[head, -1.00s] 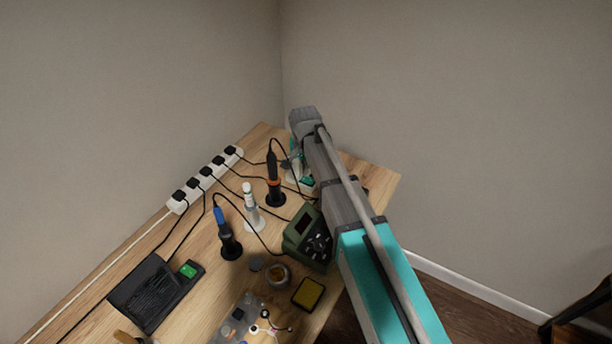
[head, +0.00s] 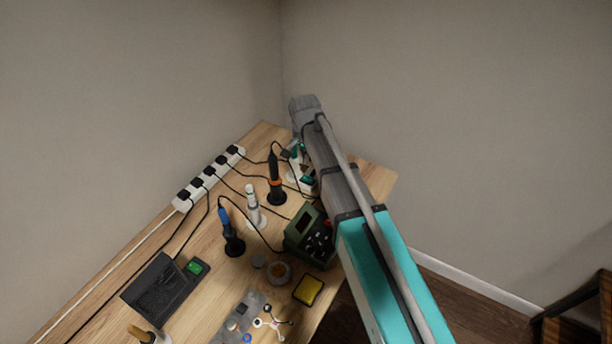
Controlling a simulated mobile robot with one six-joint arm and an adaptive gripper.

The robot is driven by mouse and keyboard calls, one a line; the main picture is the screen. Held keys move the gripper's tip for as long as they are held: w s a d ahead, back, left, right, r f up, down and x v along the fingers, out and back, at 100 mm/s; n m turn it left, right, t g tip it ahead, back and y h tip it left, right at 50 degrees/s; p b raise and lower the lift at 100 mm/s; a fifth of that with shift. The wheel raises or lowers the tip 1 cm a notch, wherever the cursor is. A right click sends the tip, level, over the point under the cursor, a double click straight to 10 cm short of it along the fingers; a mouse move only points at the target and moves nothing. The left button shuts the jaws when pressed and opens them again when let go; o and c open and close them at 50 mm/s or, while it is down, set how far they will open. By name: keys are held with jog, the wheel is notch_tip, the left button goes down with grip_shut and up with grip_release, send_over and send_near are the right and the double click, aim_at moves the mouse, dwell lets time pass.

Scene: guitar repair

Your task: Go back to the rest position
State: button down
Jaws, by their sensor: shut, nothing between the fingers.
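My arm (head: 345,185) reaches from the lower right up over the right side of the workbench (head: 205,280). Its grey far end (head: 305,106) stands near the back corner of the bench. My gripper cannot be made out; the arm's bulk hides what lies behind and below it. Small teal and white parts show just left of the arm, and I cannot tell what they belong to.
A green soldering station (head: 310,238) stands close beside the arm. Upright tools include a blue-handled one (head: 228,228), a white one (head: 254,205) and an orange-ringed one (head: 275,180). A power strip (head: 208,180) with cables lies along the left wall. Right of the bench is open floor.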

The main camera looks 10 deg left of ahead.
dwell(0.5)
jog(key=shift+n, duration=0.8)
jog(key=s+d, duration=0.1)
jog(key=d, duration=0.4)
jog(key=s+d+r+p, duration=0.1)
jog(key=s+d, duration=0.1)
jog(key=d, duration=0.4)
jog(key=s+d, duration=0.2)
jog(key=d, duration=0.3)
jog(key=shift+d+r, duration=0.25)
jog(key=shift+d, duration=0.1)
jog(key=s+d+n+p, duration=0.1)
jog(key=s+d, duration=0.4)
jog(key=d, duration=0.3)
jog(key=s+d+r+n+p, duration=0.1)
jog(key=s+d, duration=0.3)
jog(key=d, duration=0.4)
jog(key=shift+s+r, duration=0.3)
jog(key=shift+s, duration=0.1)
jog(key=shift+s+a, duration=0.1)
